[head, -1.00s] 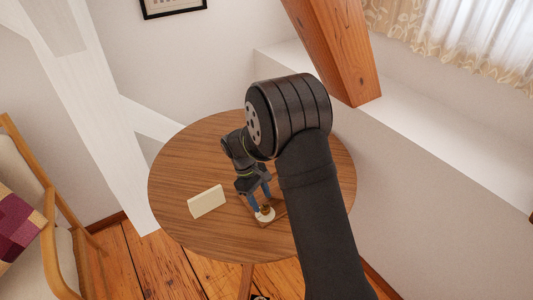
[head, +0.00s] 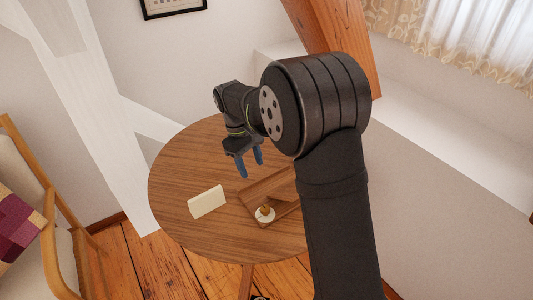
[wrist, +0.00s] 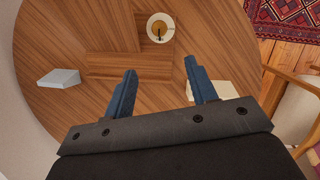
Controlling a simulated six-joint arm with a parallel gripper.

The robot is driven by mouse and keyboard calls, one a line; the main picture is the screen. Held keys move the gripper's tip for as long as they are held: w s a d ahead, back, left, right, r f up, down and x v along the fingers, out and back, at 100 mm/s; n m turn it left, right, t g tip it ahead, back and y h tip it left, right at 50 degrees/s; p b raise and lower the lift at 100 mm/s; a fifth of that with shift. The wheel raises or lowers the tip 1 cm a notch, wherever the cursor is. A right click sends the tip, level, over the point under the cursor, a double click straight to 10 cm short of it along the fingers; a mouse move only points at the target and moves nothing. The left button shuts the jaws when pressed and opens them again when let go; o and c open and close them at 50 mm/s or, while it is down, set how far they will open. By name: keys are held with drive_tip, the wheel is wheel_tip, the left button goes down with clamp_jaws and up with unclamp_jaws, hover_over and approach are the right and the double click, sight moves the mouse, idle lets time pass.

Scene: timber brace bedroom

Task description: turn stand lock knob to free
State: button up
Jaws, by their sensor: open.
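The stand lock knob (head: 265,210) is a small brass-brown piece on a round white disc, at the front corner of the wooden stand (head: 256,194) on the round table. The knob (wrist: 159,28) also shows at the top middle of the wrist view, with a thin dark mark at its lower side. I cannot tell which setting the knob is at. My gripper (head: 250,169) has two blue fingers, apart and empty, above the table and away from the knob. In the wrist view, my gripper (wrist: 160,66) has nothing between its fingers.
The wrist view also shows a pale grey block (wrist: 60,78) at left. A chair (head: 45,250) stands left of the table. A timber brace (head: 345,45) rises behind.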

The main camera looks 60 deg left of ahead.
sight(265, 208)
drive_tip(key=w+d+m+g+y, duration=0.1)
drive_tip(key=w+d+m+y, duration=0.15)
drive_tip(key=d+m, duration=0.2)
drive_tip(key=shift+n, duration=0.35)
drive_tip(key=f, duration=1.6)
drive_tip(key=shift+s+d+f, duration=0.25)
drive_tip(key=shift+s+f, duration=0.05)
drive_tip(key=n, duration=0.2)
drive_tip(key=shift+a+n, duration=0.1)
drive_tip(key=shift+n, duration=0.3)
wheel_tip(265, 208, up, 18)
drive_tip(key=w+a+f+m+g+h, duration=0.1)
drive_tip(key=w+a+m+g+h, duration=0.1)
drive_tip(key=m, duration=0.7)
drive_tip(key=w+a+h, duration=0.1)
drive_tip(key=w+a, duration=0.1)
drive_tip(key=a, duration=0.1)
drive_tip(key=shift+w+a+f+m+g, duration=0.25)
drive_tip(key=shift+a+f+m+g, duration=0.1)
drive_tip(key=shift+m+g, duration=0.05)
drive_tip(key=shift+s, duration=0.1)
